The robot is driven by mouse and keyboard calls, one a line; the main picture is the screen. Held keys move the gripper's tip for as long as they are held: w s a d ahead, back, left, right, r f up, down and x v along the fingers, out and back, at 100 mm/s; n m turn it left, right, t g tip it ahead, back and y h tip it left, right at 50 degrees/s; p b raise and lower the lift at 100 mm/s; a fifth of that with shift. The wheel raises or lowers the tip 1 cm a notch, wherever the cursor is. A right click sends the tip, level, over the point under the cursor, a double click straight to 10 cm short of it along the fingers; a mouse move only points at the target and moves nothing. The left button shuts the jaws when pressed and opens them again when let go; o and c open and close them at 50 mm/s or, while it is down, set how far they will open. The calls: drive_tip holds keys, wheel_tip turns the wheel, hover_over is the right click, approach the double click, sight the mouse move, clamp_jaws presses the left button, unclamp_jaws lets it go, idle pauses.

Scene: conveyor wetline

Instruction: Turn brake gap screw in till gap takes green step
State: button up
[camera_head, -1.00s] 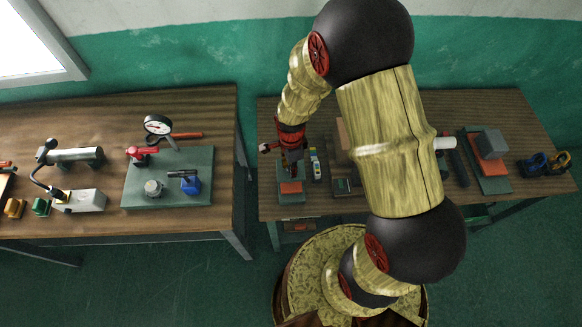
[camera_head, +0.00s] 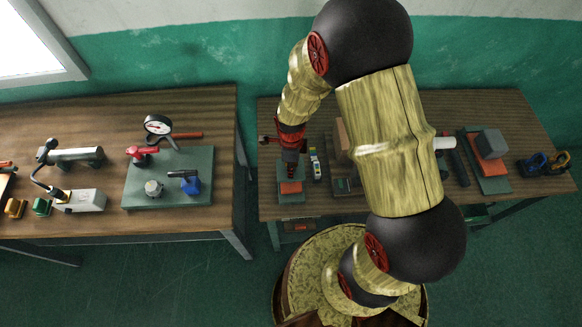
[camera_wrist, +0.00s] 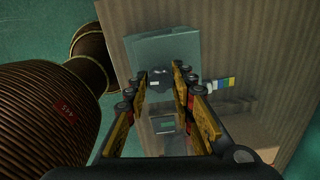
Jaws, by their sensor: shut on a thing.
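The brake fixture has a grey-green base plate (camera_head: 284,199) and an orange-red block (camera_head: 290,187), on the right-hand bench near its left end. My gripper (camera_head: 290,172) points down over its back part. In the wrist view my gripper (camera_wrist: 158,76) is shut around a small dark part on the grey-green plate (camera_wrist: 178,48), apparently the gap screw's head; the fingers hide most of it. The stepped gauge (camera_head: 315,163), with coloured bands, lies just right of the fixture; it also shows in the wrist view (camera_wrist: 222,84). The gap itself cannot be made out.
A dark block (camera_head: 342,184) and a brown part stand right of the gauge, partly behind my arm. Farther right are a grey block on an orange base (camera_head: 490,146) and blue and yellow rings (camera_head: 545,163).

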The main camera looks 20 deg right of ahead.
drive_tip(key=shift+m, duration=1.3)
drive_tip(key=shift+m, duration=1.7)
drive_tip(key=shift+m, duration=0.9)
drive_tip(key=o, duration=0.8)
drive_tip(key=shift+m, duration=0.3)
